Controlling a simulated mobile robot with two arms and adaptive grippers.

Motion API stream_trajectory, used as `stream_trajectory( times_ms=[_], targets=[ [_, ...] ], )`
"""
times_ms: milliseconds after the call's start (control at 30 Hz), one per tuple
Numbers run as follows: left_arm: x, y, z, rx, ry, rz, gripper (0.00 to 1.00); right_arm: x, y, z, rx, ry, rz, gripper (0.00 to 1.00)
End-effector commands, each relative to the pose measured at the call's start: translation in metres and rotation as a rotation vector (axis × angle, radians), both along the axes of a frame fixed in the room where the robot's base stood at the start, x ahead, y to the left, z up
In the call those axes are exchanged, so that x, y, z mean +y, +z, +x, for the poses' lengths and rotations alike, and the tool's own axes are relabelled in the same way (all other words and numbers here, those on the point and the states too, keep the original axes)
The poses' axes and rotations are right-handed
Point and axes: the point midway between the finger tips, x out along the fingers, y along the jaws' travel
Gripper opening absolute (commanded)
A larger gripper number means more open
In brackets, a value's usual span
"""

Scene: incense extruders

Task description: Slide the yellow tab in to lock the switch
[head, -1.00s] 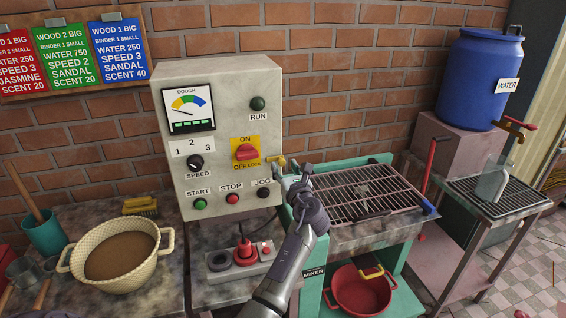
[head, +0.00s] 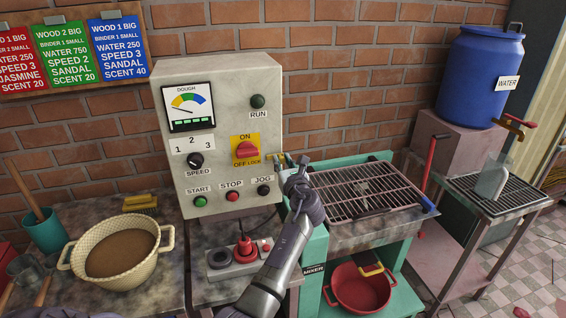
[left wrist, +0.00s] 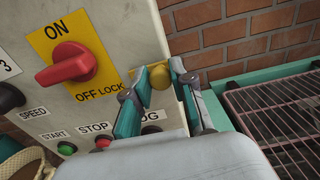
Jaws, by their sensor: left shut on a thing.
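The grey control box (head: 216,90) carries a red rotary switch (head: 246,151) on a yellow ON / OFF LOCK plate; it also shows in the left wrist view (left wrist: 66,64). The switch handle lies roughly crosswise. The yellow tab (left wrist: 159,77) sticks out at the box's right edge, level with the word LOCK. My left gripper (left wrist: 160,82) is shut on the tab, one teal-padded finger on each side of its rounded end. In the head view the gripper (head: 285,162) covers part of the tab. My right gripper is not in view.
The teal mixer with a wire rack (head: 366,190) stands close on the right of the box. START, STOP and JOG buttons (head: 232,196) lie below the switch. A beige basin (head: 118,280) is at the left, a blue water barrel (head: 480,80) at the back right.

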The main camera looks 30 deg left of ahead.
Motion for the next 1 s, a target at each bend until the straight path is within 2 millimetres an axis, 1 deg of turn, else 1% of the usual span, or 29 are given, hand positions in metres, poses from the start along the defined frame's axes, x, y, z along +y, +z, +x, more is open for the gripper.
stream_trajectory(
  times_ms=[167,433,733,767,800,900,1000],
  targets=[
    [0.001,0.001,-0.001,0.001,0.001,0.001,0.00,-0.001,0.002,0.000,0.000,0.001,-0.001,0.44],
    [0.018,0.003,-0.021,0.004,0.002,0.002,0.00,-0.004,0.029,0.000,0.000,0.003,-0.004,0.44],
    [0.021,-0.001,-0.024,0.002,0.005,-0.001,0.00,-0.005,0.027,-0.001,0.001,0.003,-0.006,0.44],
    [0.021,-0.001,-0.024,0.002,0.005,-0.001,0.27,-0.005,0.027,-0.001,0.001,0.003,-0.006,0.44],
    [0.021,-0.001,-0.024,0.003,0.005,-0.002,0.34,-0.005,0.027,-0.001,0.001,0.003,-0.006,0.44],
    [0.021,-0.001,-0.024,0.002,0.004,-0.001,0.48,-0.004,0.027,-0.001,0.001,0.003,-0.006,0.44],
    [0.020,-0.001,-0.023,0.001,0.003,0.000,0.48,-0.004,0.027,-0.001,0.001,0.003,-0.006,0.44]
  ],
)
